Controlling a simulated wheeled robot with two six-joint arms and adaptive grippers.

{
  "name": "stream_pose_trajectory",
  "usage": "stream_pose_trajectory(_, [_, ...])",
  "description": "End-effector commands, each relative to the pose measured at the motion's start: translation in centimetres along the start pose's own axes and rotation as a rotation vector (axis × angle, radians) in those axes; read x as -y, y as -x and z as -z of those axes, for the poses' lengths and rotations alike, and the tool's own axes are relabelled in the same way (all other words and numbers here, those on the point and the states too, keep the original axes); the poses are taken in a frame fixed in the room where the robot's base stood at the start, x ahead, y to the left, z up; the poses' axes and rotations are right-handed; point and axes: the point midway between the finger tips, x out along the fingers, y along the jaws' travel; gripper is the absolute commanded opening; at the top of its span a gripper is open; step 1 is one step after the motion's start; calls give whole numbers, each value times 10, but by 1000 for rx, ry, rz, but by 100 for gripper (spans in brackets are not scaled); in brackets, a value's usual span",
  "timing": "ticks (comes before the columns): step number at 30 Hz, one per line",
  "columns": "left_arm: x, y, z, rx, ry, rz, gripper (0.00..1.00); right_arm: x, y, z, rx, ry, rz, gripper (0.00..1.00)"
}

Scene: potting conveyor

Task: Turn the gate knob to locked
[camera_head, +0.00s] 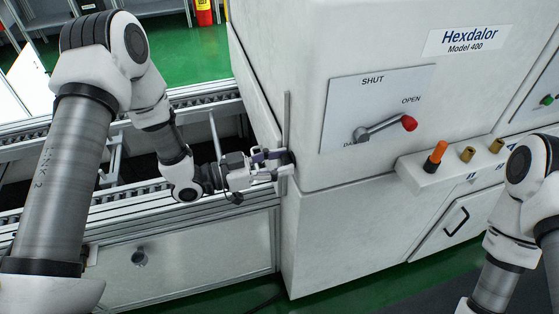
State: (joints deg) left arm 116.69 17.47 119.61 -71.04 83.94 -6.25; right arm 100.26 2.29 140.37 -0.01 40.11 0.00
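My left gripper (277,163) is at the near left edge of the white machine cabinet (345,225). Its fingers point right, with the tips at a small dark part (291,157) on that edge. This part may be the gate knob, but it is mostly hidden and I cannot read its setting. I cannot tell whether the fingers are closed on it. A round metal knob (139,258) sits on the panel below the conveyor, apart from the gripper. My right arm comes in at the right edge; its gripper is outside the picture.
A lever with a red ball (408,123) is on a plate marked SHUT and OPEN. A shelf (416,180) holds an orange-topped peg (435,157) and brass pegs (467,154). The conveyor (118,210) runs left of the cabinet. Green floor shows behind.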

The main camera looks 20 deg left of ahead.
Motion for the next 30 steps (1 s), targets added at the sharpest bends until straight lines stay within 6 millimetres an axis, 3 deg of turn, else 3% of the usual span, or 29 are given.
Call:
stream_pose_trajectory(1, [0,0,0,0,0,0,15,0,0,0,0,0,0,40])
stream_pose_trajectory(2, [0,0,0,0,0,0,5,0,0,0,0,0,0,40])
stream_pose_trajectory(17, [0,0,0,-1,64,0,5,0,0,0,0,0,0,40])
stream_pose_trajectory(30, [0,0,1,-1,392,0,5,0,1,0,0,0,0,40])
